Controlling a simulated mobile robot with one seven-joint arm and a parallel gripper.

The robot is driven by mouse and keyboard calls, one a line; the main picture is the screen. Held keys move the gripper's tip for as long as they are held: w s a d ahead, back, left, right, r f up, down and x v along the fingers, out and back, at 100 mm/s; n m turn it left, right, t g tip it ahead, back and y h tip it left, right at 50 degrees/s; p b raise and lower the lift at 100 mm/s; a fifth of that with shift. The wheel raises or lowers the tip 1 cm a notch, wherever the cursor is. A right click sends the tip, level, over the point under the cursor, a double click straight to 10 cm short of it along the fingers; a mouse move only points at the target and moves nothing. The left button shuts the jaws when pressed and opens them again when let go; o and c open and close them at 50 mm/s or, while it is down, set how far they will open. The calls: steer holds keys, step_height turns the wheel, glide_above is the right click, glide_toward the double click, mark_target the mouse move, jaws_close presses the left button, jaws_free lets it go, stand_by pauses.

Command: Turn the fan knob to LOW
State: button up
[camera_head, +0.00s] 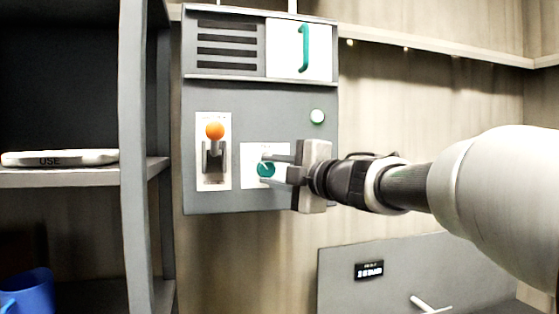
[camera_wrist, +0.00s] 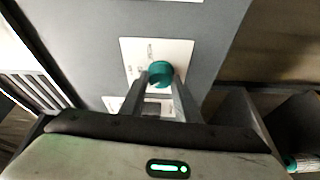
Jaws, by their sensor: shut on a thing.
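The fan knob (camera_head: 265,169) is a round green knob on a white label plate, low on the grey control panel (camera_head: 225,199). It also shows in the wrist view (camera_wrist: 160,72), between my two fingertips. My gripper (camera_head: 277,168) reaches in from the right and is shut on the knob, with a finger on either side. The plate (camera_wrist: 184,47) carries small markings around the knob that are too small and blurred to read. The knob's pointer direction cannot be made out.
Left of the knob is a lever with an orange ball (camera_head: 215,131). A grey shelf (camera_head: 132,150) stands at left, with a blue mug (camera_head: 28,293) low down.

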steer(key=shift+r+n+g+h, duration=0.1)
steer(key=shift+n+g+h, duration=0.5)
steer(key=shift+n, duration=1.2)
steer(key=o, duration=1)
steer(key=shift+o, duration=0.2)
steer(key=v, duration=1.7)
steer(key=shift+s+b, duration=0.2)
steer(key=shift+b, duration=0.25)
